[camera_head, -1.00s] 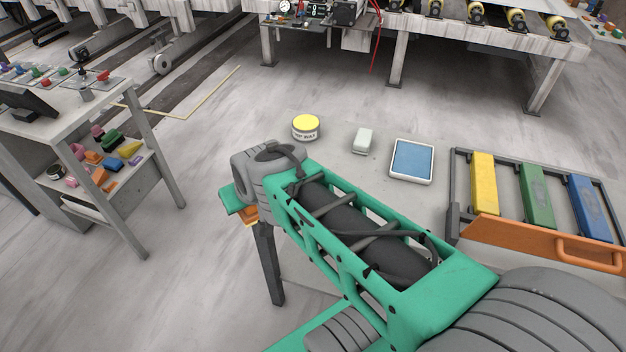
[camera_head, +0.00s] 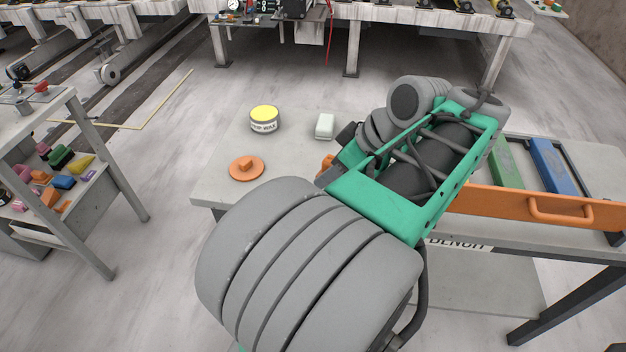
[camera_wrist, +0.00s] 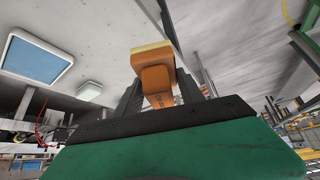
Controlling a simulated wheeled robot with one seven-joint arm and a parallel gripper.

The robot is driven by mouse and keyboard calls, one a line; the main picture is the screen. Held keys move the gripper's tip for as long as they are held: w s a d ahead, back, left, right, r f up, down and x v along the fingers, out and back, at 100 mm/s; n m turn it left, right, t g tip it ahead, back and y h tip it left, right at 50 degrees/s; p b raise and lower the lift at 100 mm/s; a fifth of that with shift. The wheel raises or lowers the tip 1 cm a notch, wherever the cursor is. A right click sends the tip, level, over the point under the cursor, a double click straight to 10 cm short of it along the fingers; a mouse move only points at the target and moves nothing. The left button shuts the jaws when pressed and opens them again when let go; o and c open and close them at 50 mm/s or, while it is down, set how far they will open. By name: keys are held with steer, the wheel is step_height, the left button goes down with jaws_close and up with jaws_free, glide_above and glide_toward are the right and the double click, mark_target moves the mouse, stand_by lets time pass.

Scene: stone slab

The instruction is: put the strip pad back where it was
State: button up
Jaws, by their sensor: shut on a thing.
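The strip pad (camera_wrist: 155,75) in the wrist view is an orange handle block with a pale yellow layer along its far edge. My gripper (camera_wrist: 160,92) has its two dark fingers on either side of the orange handle, shut on it. In the head view, my forearm hides most of the gripper. A small orange patch (camera_head: 327,164) shows beside the green and black gripper parts, above the bench, and appears to be the held pad. The pad's underside and exact height are hidden.
The bench (camera_head: 222,185) carries a yellow-lidded tin (camera_head: 264,119), a white block (camera_head: 325,126) and an orange disc with a knob (camera_head: 246,168). A rack with an orange front (camera_head: 480,204) holds green (camera_head: 508,174) and blue (camera_head: 552,165) bars. A blue-topped tray (camera_wrist: 35,58) shows in the wrist view.

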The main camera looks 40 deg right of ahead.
steer(key=w+d+f, duration=0.3)
steer(key=w+f, duration=0.2)
steer(key=w, duration=0.4)
glide_above(310, 180)
step_height(310, 180, down, 4)
steer(key=shift+s+f, duration=0.1)
steer(key=shift+f, duration=0.1)
step_height(310, 180, down, 3)
steer(key=shift+d+r, duration=0.1)
steer(key=shift+f, duration=0.45)
steer(key=o, duration=1.2)
steer(key=shift+r, duration=0.45)
steer(key=v, duration=1.1)
steer(key=w+a+f+m+g, duration=0.1)
steer(key=w+a, duration=0.2)
steer(key=a, duration=0.4)
steer(key=w+a+f+g, duration=0.1)
steer(key=w+a, duration=0.2)
steer(key=a, duration=0.5)
steer(key=s+a+f+m+h, duration=0.1)
steer(key=s+a+f, duration=0.1)
steer(key=a, duration=0.5)
steer(key=s+a+f+m+g, duration=0.1)
steer(key=s+a+f, duration=0.1)
steer(key=s+a, duration=0.2)
steer(key=a, duration=0.3)
steer(key=shift+s+h, duration=0.4)
